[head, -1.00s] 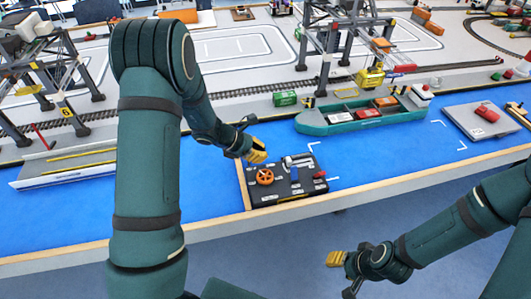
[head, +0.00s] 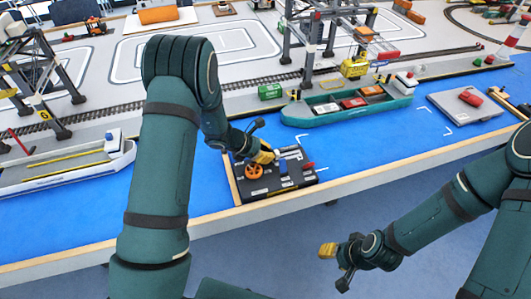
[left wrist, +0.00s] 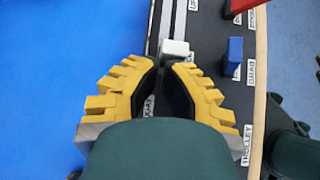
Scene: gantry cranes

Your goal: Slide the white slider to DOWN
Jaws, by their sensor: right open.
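The dark control panel (head: 303,181) stands at the front edge of the blue mat. It carries an orange wheel (head: 254,171), a blue lever (head: 284,168) and a red knob (head: 308,166). The white slider (left wrist: 175,48) shows in the left wrist view, on a light track just beyond my left fingertips. My left gripper (left wrist: 163,64) has its yellow fingers drawn together at the tips, with nothing seen between them. In the head view my left gripper (head: 266,156) is low over the panel's far side. My right gripper (head: 337,266) is open and empty, in front of the table.
The blue lever (left wrist: 234,56) stands right of the slider in the left wrist view. A green ship (head: 345,112) lies behind the panel, and a white barge (head: 65,172) lies to the left. Blue mat is bare on both sides of the panel.

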